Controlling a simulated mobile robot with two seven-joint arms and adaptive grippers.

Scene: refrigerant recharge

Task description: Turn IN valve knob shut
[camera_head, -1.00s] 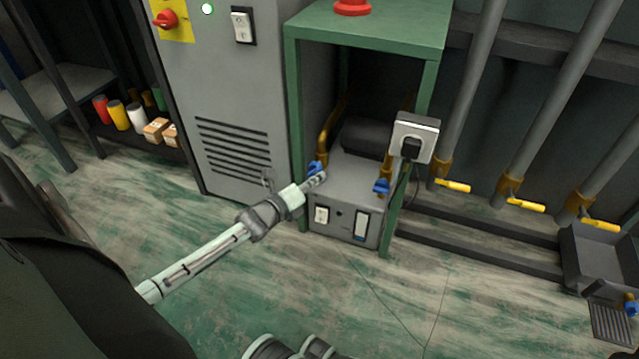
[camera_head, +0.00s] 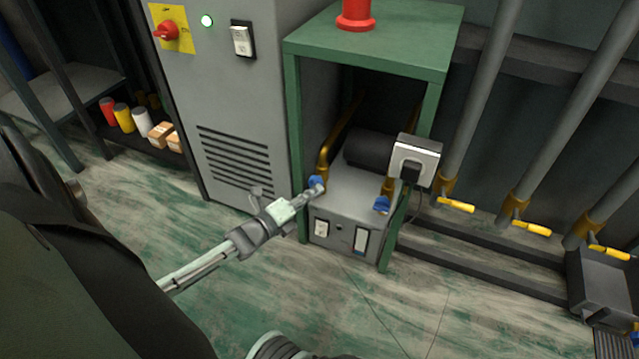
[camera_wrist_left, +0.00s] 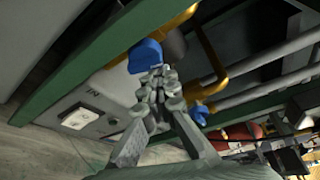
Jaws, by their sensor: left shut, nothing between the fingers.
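The blue IN valve knob (camera_head: 315,181) sits on a brass pipe at the left front of a grey unit inside the green frame. In the left wrist view the blue knob (camera_wrist_left: 145,55) is close, just beyond my fingertips, near the printed "IN" label. My left gripper (camera_head: 314,191) is shut with nothing between the fingers. It also shows in the left wrist view (camera_wrist_left: 158,82), its fingertips against or just short of the knob; contact cannot be told. My right gripper is not in view.
A second blue knob (camera_head: 381,204) is on the right pipe. The grey unit (camera_head: 340,233) has switches on its front. The green frame (camera_head: 380,50) surrounds the unit, its posts close beside the knobs. A grey cabinet (camera_head: 240,110) stands left. The floor in front is clear.

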